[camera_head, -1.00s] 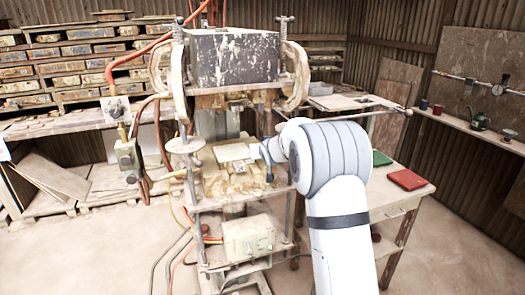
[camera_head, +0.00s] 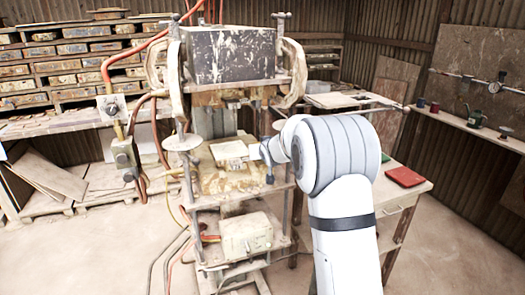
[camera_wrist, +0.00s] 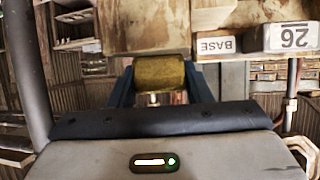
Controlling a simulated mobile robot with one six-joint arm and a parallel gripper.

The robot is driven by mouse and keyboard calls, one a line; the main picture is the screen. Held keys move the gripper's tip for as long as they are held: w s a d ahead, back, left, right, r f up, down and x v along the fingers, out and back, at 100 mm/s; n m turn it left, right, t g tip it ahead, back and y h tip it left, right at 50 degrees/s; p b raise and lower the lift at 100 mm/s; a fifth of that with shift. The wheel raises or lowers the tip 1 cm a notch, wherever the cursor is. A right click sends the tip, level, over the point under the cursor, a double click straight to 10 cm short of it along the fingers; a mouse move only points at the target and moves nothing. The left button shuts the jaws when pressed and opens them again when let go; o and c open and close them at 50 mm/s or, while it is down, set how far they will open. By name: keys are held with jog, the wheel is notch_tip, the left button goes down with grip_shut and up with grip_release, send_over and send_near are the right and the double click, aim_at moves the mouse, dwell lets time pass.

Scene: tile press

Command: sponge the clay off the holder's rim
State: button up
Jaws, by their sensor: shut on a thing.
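My gripper (camera_wrist: 160,88) is shut on a yellow-brown sponge (camera_wrist: 160,72), which sits between its two dark blue fingers in the wrist view. The sponge's far side lies close to the edge of a pale wooden block (camera_wrist: 140,28); I cannot tell whether they touch. In the head view my gripper (camera_head: 267,162) is at the right side of the press bed, beside a pale block (camera_head: 230,150) that looks like the holder. The sponge cannot be made out there. Clay on the rim is too small to tell.
The press's heavy dark block (camera_head: 228,55) hangs above the bed, between upright rods. A side table with a red book (camera_head: 404,176) stands at the right. Hoses run along the press's left.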

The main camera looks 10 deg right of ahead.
jog(key=shift+s+d, duration=0.1)
jog(key=shift+s, duration=0.4)
jog(key=shift+s+d, duration=0.15)
jog(key=shift+s, duration=0.6)
jog(key=shift+w, duration=0.1)
jog(key=shift+w+a+f, duration=0.1)
jog(key=shift+w+a, duration=0.05)
jog(key=shift+w, duration=0.45)
jog(key=shift+w+a, duration=0.1)
jog(key=shift+w, duration=0.5)
jog(key=shift+w+a+p, duration=0.15)
jog(key=shift+w+p, duration=0.1)
jog(key=shift+w, duration=0.35)
jog(key=shift+w+a+p, duration=0.15)
jog(key=shift+w+p, duration=0.1)
jog(key=shift+w, duration=0.35)
